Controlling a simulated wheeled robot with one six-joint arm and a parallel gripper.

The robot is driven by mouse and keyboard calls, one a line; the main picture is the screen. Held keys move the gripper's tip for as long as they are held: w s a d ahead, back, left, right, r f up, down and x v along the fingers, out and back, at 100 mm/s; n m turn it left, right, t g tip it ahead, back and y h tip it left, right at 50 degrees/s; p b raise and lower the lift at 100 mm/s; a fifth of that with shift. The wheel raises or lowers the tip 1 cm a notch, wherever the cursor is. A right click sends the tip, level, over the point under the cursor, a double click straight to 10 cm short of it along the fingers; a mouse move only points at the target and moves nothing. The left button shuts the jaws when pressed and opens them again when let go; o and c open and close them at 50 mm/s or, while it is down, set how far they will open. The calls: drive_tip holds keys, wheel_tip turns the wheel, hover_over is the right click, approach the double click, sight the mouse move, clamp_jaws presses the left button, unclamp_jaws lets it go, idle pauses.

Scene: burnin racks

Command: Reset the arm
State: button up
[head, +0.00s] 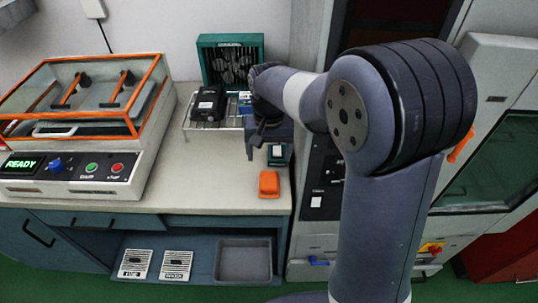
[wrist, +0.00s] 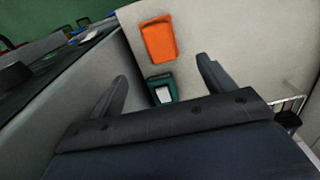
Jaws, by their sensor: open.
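My gripper (wrist: 163,92) is open in the wrist view, its two dark fingers apart with nothing between their tips. It points down over the right part of the bench top. A green block with a white label (wrist: 163,90) shows beyond and between the fingers, below them on the bench. It also shows in the head view (head: 277,155), just under my gripper. My arm stands bent across the right half of the head view and hides part of the cabinet behind it.
An orange block (head: 268,184) lies near the bench's front edge. A wire rack (head: 213,125) bears a black device (head: 207,104). A green case (head: 231,60) stands at the wall. A machine with an orange-framed clear lid (head: 75,130) reads READY. A grey tray (head: 243,261) sits on the shelf below.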

sight(269, 179)
wheel_tip(269, 179, down, 12)
drive_tip(key=shift+f, duration=0.1)
drive_tip(key=shift+r, duration=1.65)
drive_tip(key=shift+f, duration=0.15)
